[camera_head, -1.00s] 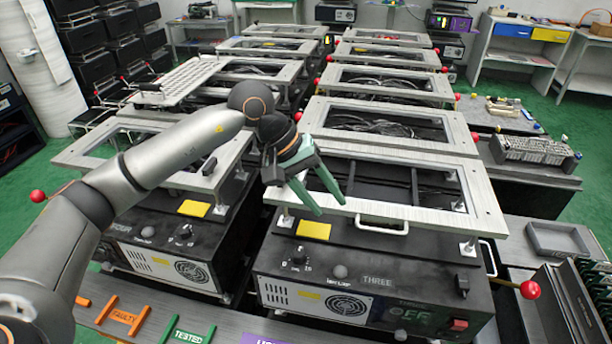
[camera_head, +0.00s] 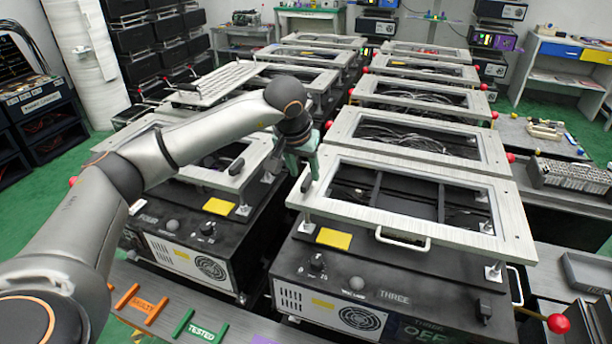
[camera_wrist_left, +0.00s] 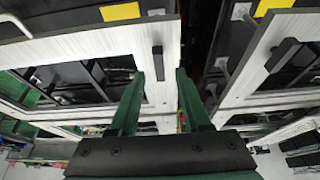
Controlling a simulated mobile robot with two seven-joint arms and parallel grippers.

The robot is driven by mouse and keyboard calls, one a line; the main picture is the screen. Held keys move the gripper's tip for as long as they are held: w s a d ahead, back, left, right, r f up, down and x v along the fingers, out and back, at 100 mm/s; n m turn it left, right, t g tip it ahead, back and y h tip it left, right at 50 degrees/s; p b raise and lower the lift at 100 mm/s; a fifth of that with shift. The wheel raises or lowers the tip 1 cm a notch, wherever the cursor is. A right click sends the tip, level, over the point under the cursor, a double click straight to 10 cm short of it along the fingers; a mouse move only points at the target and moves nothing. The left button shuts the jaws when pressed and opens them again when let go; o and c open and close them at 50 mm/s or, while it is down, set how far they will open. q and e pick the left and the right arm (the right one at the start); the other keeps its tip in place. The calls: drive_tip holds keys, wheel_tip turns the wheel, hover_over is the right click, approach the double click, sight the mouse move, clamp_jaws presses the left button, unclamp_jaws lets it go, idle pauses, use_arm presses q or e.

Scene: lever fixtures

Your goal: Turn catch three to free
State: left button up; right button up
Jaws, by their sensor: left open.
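Fixture three (camera_head: 395,296) is the black box labelled THREE, with a pale metal frame (camera_head: 345,203) on top. Its catch appears as a small dark lever (camera_head: 306,183) on the frame's left side, partly covered by my fingers. In the left wrist view the dark lever (camera_wrist_left: 157,55) lies lengthwise along the frame's edge. My left gripper (camera_head: 305,170) is open at that edge. In the left wrist view its green fingertips (camera_wrist_left: 160,73) appear on either side of the lever's near end; I cannot tell whether they touch it. My right gripper is not in view.
The neighbouring fixture (camera_head: 150,218), at the left, has a similar dark lever (camera_head: 236,166), also in the left wrist view (camera_wrist_left: 282,55). A narrow gap separates the two frames.

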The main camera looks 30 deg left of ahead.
sight(307, 183)
use_arm(q)
drive_tip(key=shift+x, duration=1.4)
drive_tip(key=shift+c, duration=0.3)
clamp_jaws()
